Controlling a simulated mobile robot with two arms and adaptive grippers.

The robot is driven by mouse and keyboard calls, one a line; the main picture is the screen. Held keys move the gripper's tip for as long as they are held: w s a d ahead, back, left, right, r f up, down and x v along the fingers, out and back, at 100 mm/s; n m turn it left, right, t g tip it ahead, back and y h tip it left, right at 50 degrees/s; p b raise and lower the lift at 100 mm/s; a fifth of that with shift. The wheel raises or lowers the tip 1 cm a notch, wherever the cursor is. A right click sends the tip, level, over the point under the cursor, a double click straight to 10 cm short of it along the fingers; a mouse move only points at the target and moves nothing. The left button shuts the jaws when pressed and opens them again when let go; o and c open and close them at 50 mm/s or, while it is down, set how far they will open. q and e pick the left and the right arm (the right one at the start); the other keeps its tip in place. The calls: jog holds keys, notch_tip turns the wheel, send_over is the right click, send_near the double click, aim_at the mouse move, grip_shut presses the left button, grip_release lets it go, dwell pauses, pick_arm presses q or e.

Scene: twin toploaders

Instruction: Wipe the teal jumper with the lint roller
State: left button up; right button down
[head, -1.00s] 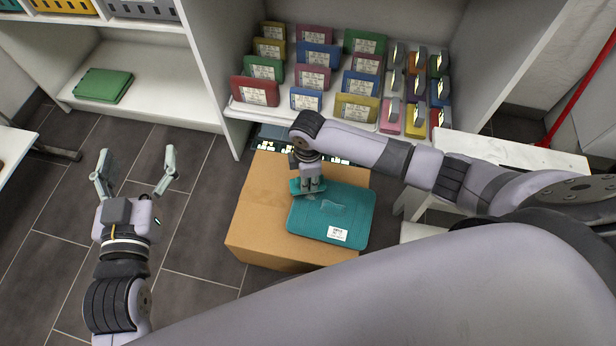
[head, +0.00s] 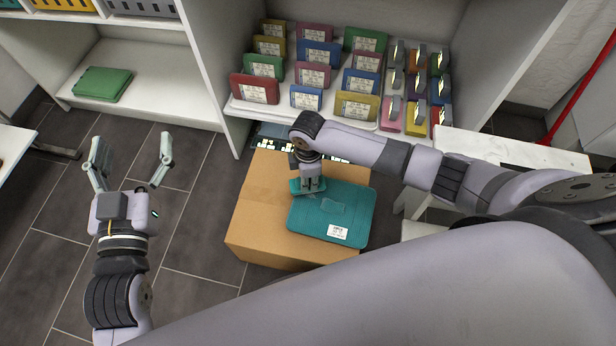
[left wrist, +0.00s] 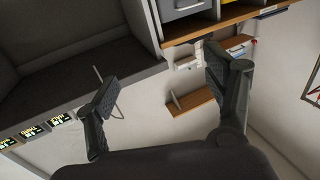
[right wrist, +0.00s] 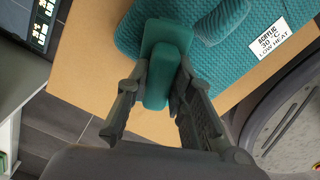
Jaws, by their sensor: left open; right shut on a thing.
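The teal jumper (head: 350,212) lies folded flat on a cardboard box in the head view. It bears a white care label (head: 338,232), and its knit shows in the right wrist view (right wrist: 205,58). My right gripper (head: 311,186) is shut on a smooth teal tool, apparently the lint roller (right wrist: 160,75), at the jumper's upper left corner. The tool overlaps the jumper's edge in the right wrist view; whether it touches the cloth I cannot tell. My left gripper (head: 130,165) is open and empty above the floor at the left.
The cardboard box (head: 255,215) supports the jumper. Behind it a shelf holds several coloured folded packs (head: 318,55) and tape-dispenser-like items (head: 415,90). A green folded item (head: 103,84) lies on the left shelf. A white table (head: 510,150) stands at the right. Floor at the left is clear.

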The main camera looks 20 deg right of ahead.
aim_at(319, 183)
pick_arm(q)
jog(key=shift+r+t, duration=0.4)
jog(key=shift+r, duration=0.1)
pick_arm(e)
jog(key=shift+f, duration=0.4)
jog(key=shift+s+d+p, duration=0.3)
jog(key=shift+d, duration=0.1)
jog(key=shift+s+d+r+p, duration=0.1)
jog(key=shift+s+d+p, duration=0.25)
jog(key=shift+p, duration=0.1)
jog(key=shift+s+d+p, duration=0.3)
jog(key=shift+d+p, duration=0.15)
jog(key=shift+s+d+p, duration=0.3)
jog(key=shift+d+p, duration=0.1)
jog(key=shift+p, duration=0.3)
jog(key=shift+w+a, duration=0.75)
jog(key=shift+a, duration=0.25)
pick_arm(q)
jog(key=s+a+f+g+y, duration=0.1)
jog(key=s+f+g, duration=0.2)
jog(key=f, duration=0.4)
jog(key=s+a+f+g+y, duration=0.1)
jog(key=s+a+f+g, duration=0.1)
jog(key=f+g, duration=0.4)
jog(key=shift+s+a+f+y+b, duration=0.25)
jog(key=shift+s+f+y+b, duration=0.1)
jog(key=shift+s, duration=0.35)
pick_arm(e)
jog(key=shift+w+a, duration=0.45)
jog(key=shift+a, duration=0.15)
